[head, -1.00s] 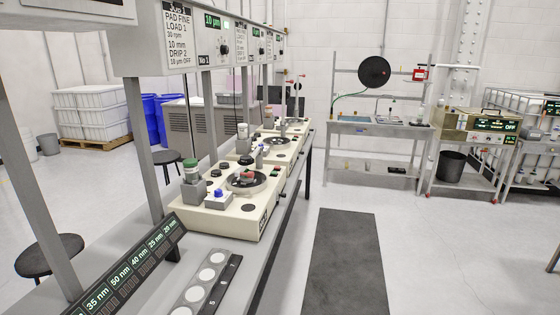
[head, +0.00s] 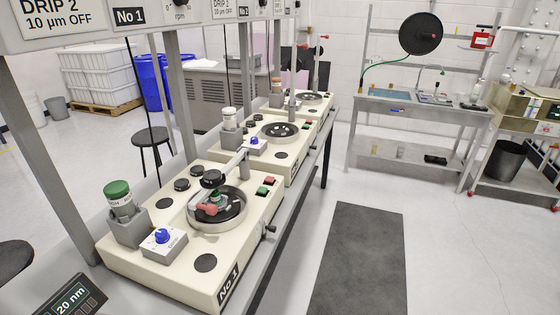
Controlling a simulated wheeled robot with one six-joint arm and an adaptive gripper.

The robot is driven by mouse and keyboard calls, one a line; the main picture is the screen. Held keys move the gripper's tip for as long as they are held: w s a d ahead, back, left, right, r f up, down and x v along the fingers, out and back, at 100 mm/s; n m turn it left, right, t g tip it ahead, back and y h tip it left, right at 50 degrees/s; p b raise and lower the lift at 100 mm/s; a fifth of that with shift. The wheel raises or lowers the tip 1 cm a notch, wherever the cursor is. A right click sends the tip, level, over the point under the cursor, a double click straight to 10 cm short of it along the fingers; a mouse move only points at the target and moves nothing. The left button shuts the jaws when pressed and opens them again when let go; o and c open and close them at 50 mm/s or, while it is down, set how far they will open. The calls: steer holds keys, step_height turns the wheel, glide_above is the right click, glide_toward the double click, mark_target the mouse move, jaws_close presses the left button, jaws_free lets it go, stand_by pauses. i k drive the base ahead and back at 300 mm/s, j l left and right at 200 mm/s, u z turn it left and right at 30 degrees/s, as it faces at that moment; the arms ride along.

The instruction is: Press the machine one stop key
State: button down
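Machine one (head: 150,260) is a cream bench unit with "No 1" on its front right corner. Two small keys sit at its right rear edge: a red key (head: 269,181), which looks like the stop key, and a green key (head: 262,191) just in front of it. Any lettering on them is too small to read. A dark round plate (head: 232,216) lies to their left, with a red-handled part (head: 208,209) and a black-knobbed arm (head: 212,179) over it. My gripper is not in view.
A green-capped bottle (head: 118,190) and a blue knob box (head: 163,240) stand on machine one's left side. Similar machines (head: 262,150) line the bench behind. A dark floor mat (head: 357,262) lies in the clear aisle to the right. A stool (head: 150,138) stands left.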

mark_target(268, 180)
steer(key=i+l, duration=0.25)
steer(key=i, duration=0.2)
steer(key=i+l, duration=0.3)
steer(key=i+u, duration=0.05)
steer(key=i, duration=0.05)
